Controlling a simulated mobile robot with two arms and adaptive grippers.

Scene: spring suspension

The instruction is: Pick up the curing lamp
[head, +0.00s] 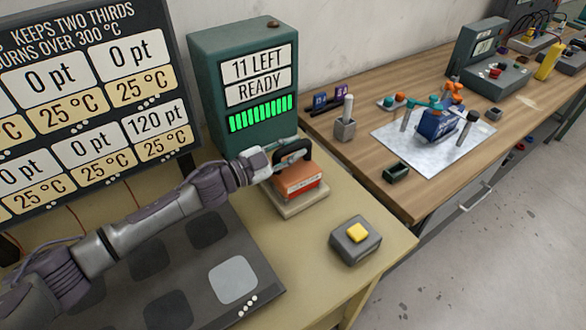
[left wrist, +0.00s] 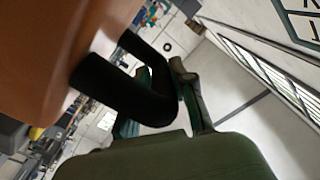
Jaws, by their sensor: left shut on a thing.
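The curing lamp, which I take to be the orange-red block (head: 299,182) with a black arched handle, is upright on or just over a beige pad (head: 302,206) in the head view. My left gripper (head: 287,151) reaches in from the left and is shut on the black handle. In the left wrist view, the lamp's orange body (left wrist: 45,50) fills the upper left. Its black handle (left wrist: 120,92) runs between my green left fingers (left wrist: 165,95). I cannot tell whether there is a gap under the lamp. My right gripper is not in view.
A green machine (head: 245,85) reading "11 LEFT READY" stands behind the lamp. A grey box with a yellow button (head: 356,240) is at front right. A dark mat with square patches (head: 150,258) lies under my left arm. A wooden bench (head: 405,205) adjoins on the right.

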